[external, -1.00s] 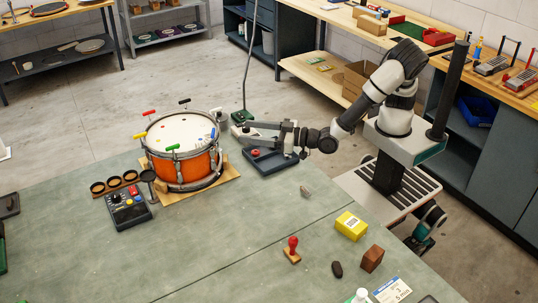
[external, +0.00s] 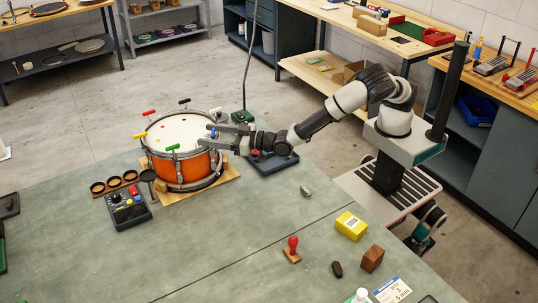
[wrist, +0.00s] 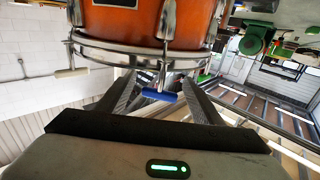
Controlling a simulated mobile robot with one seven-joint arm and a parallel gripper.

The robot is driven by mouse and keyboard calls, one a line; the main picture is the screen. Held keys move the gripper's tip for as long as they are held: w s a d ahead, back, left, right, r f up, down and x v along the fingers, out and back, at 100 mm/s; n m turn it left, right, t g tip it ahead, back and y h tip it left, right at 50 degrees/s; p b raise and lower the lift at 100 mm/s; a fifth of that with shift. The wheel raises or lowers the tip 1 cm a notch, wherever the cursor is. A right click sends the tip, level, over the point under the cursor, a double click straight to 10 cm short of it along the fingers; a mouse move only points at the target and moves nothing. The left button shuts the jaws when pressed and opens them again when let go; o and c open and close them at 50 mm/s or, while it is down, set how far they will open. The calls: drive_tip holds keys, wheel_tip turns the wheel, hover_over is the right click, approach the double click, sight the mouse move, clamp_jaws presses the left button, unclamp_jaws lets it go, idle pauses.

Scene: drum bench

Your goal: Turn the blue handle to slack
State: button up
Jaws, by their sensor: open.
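The blue handle (external: 212,132) is at the right side of the orange drum (external: 182,167), near the rim. In the wrist view the blue handle (wrist: 159,96) is a short crossbar on a metal tension rod below the drum shell (wrist: 136,22). My gripper (external: 222,138) is at the drum's right side, reaching in from the right. In the wrist view its two fingers (wrist: 157,86) stand apart, one on each side of the blue handle. I see no clear contact between fingers and handle.
Green (external: 173,147), yellow (external: 140,136), red (external: 149,112) and black (external: 184,101) handles stand around the rim. A black control box (external: 129,210) is in front of the drum. A dark tray (external: 273,163) lies under my arm.

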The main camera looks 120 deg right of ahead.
drive_tip(key=shift+x, duration=1.6)
drive_tip(key=c, duration=1.1)
drive_tip(key=shift+o, duration=0.2)
drive_tip(key=shift+f, duration=0.1)
drive_tip(key=shift+y+b, duration=0.3)
drive_tip(key=shift+b, duration=0.15)
